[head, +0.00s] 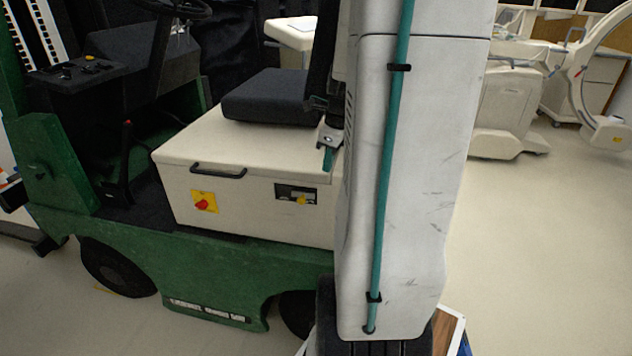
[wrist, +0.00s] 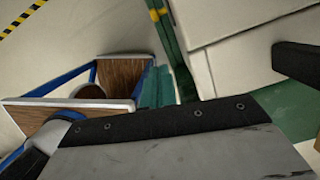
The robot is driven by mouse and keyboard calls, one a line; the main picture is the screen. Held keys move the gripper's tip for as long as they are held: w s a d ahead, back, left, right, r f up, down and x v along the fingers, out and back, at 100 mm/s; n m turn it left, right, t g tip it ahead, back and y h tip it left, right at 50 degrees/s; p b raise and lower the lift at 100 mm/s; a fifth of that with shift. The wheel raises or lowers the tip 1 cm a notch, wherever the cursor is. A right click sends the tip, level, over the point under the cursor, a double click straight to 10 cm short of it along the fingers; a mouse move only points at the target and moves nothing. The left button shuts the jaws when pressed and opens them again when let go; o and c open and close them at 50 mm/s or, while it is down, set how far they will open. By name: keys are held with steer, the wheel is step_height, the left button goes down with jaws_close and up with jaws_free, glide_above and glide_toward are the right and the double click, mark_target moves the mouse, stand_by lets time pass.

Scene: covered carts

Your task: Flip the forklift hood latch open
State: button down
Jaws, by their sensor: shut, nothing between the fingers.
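The forklift's cream hood (head: 245,150) sits on the green chassis in the head view, its lid down. On its side is a dark recessed plate with a small yellow piece, apparently the latch (head: 301,200). Whether it is flipped cannot be told. A black handle (head: 218,171) lies to its left. The hood also shows in the wrist view (wrist: 245,45). My gripper (wrist: 283,60) appears there as a dark, blunt shape at the right edge, shut and empty, in front of the hood's side; contact cannot be judged. In the head view my arm hides the hood's right end.
A black seat (head: 265,96) sits on the hood. A red-and-yellow switch (head: 204,201) is left of the latch. A wood-topped cart with a blue frame (wrist: 100,107) stands near the forklift. Pale medical equipment (head: 507,105) stands behind; the floor at right is clear.

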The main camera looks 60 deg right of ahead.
glide_toward(302, 198)
steer(key=s+f, duration=0.4)
steer(key=f, duration=0.2)
steer(key=shift+w+d+f, duration=0.1)
steer(key=shift+w+f, duration=0.1)
steer(key=shift+w, duration=0.45)
steer(key=shift+w+a+f, duration=0.1)
steer(key=shift+w+f, duration=0.15)
steer(key=shift+w, duration=0.4)
steer(key=shift+w+d+f, duration=0.1)
steer(key=shift+w+f, duration=0.1)
steer(key=shift+w, duration=0.45)
